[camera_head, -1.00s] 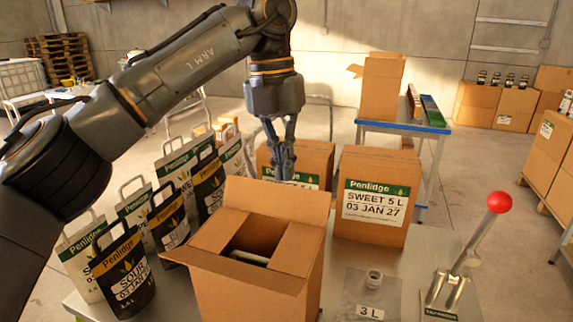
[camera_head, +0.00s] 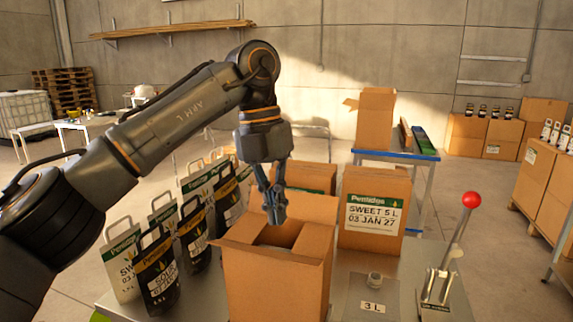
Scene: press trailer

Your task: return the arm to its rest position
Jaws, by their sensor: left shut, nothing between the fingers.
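My left arm (camera_head: 185,112) comes in from the left and bends down at its wrist. My right gripper is not in view.
Bags (camera_head: 158,272) stand close on the left. A closed SWEET 5 L box (camera_head: 374,212), a 3 L pouch (camera_head: 372,295) and a red-knobbed lever (camera_head: 456,240) are on the right. A blue-edged table (camera_head: 420,156) stands behind; open floor lies beyond.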

